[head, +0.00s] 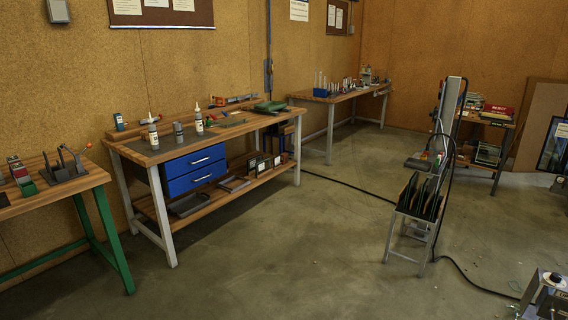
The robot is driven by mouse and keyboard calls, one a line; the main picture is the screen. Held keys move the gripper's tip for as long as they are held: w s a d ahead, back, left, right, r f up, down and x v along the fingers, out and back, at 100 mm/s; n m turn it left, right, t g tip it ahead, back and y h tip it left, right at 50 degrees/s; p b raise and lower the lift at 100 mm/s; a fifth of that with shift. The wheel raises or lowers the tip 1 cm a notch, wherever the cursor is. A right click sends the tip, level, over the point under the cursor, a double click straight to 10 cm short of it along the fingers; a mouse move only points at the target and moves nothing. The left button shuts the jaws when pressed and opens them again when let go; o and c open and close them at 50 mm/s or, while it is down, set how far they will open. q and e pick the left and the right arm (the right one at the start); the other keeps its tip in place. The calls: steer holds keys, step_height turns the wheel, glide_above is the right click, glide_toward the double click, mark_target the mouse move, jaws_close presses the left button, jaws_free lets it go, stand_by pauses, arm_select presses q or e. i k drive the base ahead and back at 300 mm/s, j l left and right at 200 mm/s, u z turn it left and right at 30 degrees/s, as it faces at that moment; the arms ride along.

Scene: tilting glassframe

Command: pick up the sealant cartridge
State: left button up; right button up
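Two upright white containers with pointed nozzles stand on the middle workbench (240,128) by the wall. One nozzled container (153,136) is near the bench's left end, and the other nozzled container (198,121) is farther right. Either could be the sealant cartridge; they are too small to tell apart by label. A short grey cylinder (178,132) stands between them. Neither of my grippers is in view.
A green-legged bench (90,180) stands at the left. Blue drawers (194,170) hang under the middle bench. A rack of dark panels (418,197) and a column stand at the right, with a cable on the floor. The central floor is clear.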

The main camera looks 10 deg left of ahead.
mark_target(198, 120)
steer(key=i+u, duration=0.15)
steer(key=i, duration=0.55)
steer(key=i+l+u, duration=0.2)
steer(key=i, duration=0.45)
steer(key=i+l+u, duration=0.2)
steer(key=i+u, duration=0.2)
steer(key=i+l+u, duration=0.75)
steer(key=i+l, duration=0.2)
